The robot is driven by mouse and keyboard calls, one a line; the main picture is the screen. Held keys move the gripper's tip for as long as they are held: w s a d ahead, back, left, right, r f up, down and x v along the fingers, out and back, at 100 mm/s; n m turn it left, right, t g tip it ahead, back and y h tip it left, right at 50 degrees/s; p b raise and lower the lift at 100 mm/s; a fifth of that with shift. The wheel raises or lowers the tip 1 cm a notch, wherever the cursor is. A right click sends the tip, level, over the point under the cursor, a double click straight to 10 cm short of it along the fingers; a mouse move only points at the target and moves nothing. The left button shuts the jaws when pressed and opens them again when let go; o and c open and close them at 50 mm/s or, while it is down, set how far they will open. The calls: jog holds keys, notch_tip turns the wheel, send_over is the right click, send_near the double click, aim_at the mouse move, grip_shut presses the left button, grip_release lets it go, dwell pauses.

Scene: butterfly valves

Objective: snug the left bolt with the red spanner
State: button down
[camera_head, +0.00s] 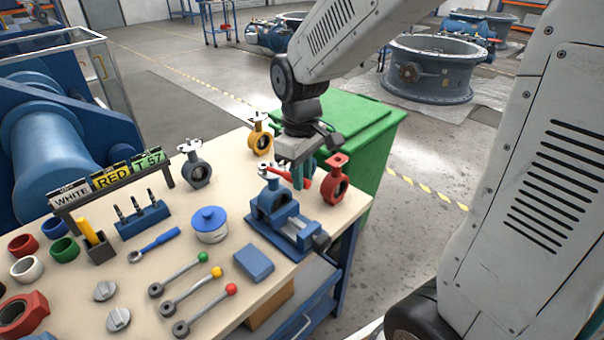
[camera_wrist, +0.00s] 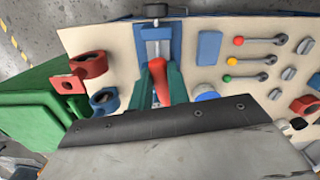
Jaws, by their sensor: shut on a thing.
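My gripper (camera_head: 301,178) is shut on the red spanner (camera_head: 304,184), above the far end of the blue vise (camera_head: 292,231). In the wrist view the red spanner (camera_wrist: 159,82) lies between the two green fingers. A blue valve body (camera_head: 268,204) stands upright in the vise, just below and left of the gripper. A small pale fitting shows at its top, near the spanner's left end. I cannot make out the left bolt, or whether the spanner is seated on it; the gripper and spanner cover that spot.
A red valve (camera_head: 336,182) stands close right of the gripper, and a yellow valve (camera_head: 261,136) and a grey valve (camera_head: 195,168) stand behind. A blue-lidded pot (camera_head: 210,224) and levers (camera_head: 206,315) lie left and in front. A green bin (camera_head: 360,130) adjoins the bench.

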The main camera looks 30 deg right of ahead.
jog(key=shift+f, duration=0.6)
dwell(1.5)
jog(key=a+m, duration=0.8)
jog(key=m, duration=0.1)
jog(key=shift+s+a+m, duration=0.3)
jog(key=shift+s+a, duration=0.05)
dwell(2.0)
dwell(0.3)
jog(key=shift+w+a+m, duration=0.2)
jog(key=shift+a+m, duration=0.35)
jog(key=shift+m, duration=0.05)
